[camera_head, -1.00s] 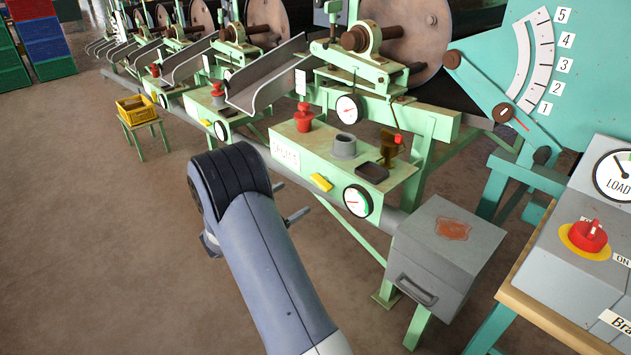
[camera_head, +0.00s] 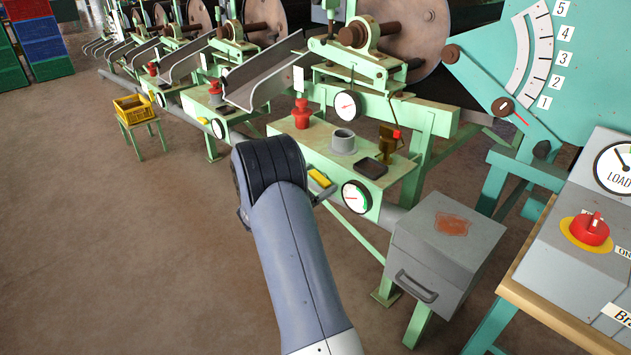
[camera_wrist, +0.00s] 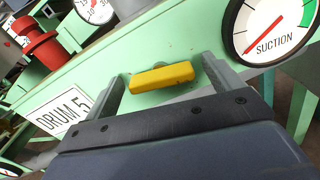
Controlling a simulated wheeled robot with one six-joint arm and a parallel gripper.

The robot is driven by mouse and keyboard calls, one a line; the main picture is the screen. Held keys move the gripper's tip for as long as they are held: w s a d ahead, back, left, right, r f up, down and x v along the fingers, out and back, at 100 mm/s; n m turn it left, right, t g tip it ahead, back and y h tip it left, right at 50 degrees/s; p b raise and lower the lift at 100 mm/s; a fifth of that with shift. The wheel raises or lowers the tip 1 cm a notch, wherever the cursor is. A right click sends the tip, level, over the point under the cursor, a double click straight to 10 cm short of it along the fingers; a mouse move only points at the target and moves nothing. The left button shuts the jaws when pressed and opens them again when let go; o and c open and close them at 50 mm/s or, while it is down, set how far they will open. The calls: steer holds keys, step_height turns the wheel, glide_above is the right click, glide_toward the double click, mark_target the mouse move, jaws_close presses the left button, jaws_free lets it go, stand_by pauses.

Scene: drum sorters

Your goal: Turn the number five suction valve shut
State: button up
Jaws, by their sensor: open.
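The number five suction valve has a yellow bar handle (camera_wrist: 162,77) on the front of a pale green panel, right of a "DRUM 5" label (camera_wrist: 62,117) in the wrist view. The handle lies nearly level in that view, slightly tilted. It also shows in the head view (camera_head: 319,178), just right of my arm. My gripper (camera_wrist: 162,84) is open, with one finger on each side of the handle; I cannot tell whether either touches it. The suction gauge (camera_wrist: 272,28) sits to the right, its red needle pointing down-left.
A red knob (camera_head: 302,114), a grey cup (camera_head: 343,141) and a dark tray (camera_head: 372,168) stand on the panel's top. A grey box (camera_head: 442,240) stands to the right. The floor at the left is clear around a yellow crate (camera_head: 134,109).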

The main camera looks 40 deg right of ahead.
steer(key=shift+c, duration=0.6)
steer(key=c, duration=0.9)
steer(key=shift+o, duration=0.2)
steer(key=shift+r+n+p, duration=0.15)
steer(key=shift+n+p, duration=0.45)
steer(key=shift+p, duration=0.2)
steer(key=shift+f+n, duration=0.2)
steer(key=shift+n, duration=0.2)
steer(key=o, duration=1)
steer(key=a, duration=0.3)
steer(key=a+p, duration=0.1)
steer(key=a, duration=0.7)
steer(key=shift+s, duration=0.4)
steer(key=shift+d, duration=0.15)
